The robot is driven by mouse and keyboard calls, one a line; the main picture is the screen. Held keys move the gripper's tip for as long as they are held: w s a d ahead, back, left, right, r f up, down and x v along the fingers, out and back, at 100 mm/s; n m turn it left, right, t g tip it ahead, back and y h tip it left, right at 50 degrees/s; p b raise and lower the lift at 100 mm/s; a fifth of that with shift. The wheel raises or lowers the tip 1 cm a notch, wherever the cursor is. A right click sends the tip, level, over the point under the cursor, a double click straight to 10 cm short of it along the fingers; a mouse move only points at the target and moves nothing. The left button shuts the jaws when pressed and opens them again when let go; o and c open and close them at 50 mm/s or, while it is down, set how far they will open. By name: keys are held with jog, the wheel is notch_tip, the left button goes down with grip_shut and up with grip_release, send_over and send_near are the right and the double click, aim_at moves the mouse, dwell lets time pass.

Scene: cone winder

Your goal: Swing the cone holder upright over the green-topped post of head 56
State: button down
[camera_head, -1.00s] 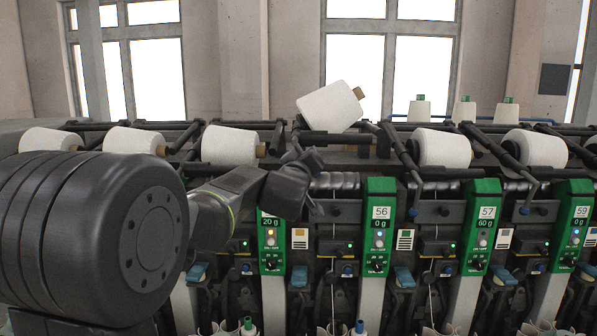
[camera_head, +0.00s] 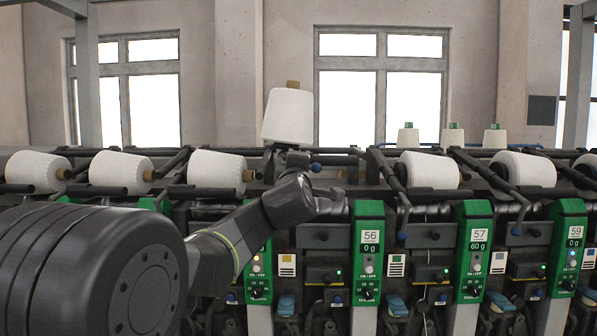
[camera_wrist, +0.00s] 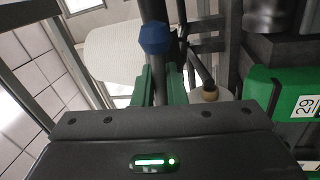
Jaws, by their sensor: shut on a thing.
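My gripper (camera_wrist: 157,82) has green fingers closed around the holder's dark bar, below a blue knob (camera_wrist: 155,38). The blue knob also shows in the head view (camera_head: 316,167), just right of the cone's base. In the wrist view the cone (camera_wrist: 115,55) is behind the fingers, partly hidden. My wrist hides the holder's lower part in the head view.
Other cones lie on their holders on both sides, such as one at the left (camera_head: 217,170) and one at the right (camera_head: 430,170). Smaller cones (camera_head: 452,136) stand behind. Space above the cone is clear.

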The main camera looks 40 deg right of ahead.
jog(key=shift+r+n, duration=0.2)
jog(key=shift+n, duration=0.2)
jog(key=c, duration=1.6)
grip_release()
jog(key=shift+o, duration=0.2)
jog(key=shift+s+f, duration=0.1)
jog(key=b+v, duration=0.2)
jog(key=v, duration=1.1)
jog(key=shift+s+a, duration=0.25)
jog(key=shift+d, duration=0.1)
jog(key=p+x, duration=0.2)
jog(key=x, duration=1.1)
jog(key=shift+w+d, duration=0.2)
jog(key=shift+w, duration=0.15)
jog(key=shift+s+a, duration=0.1)
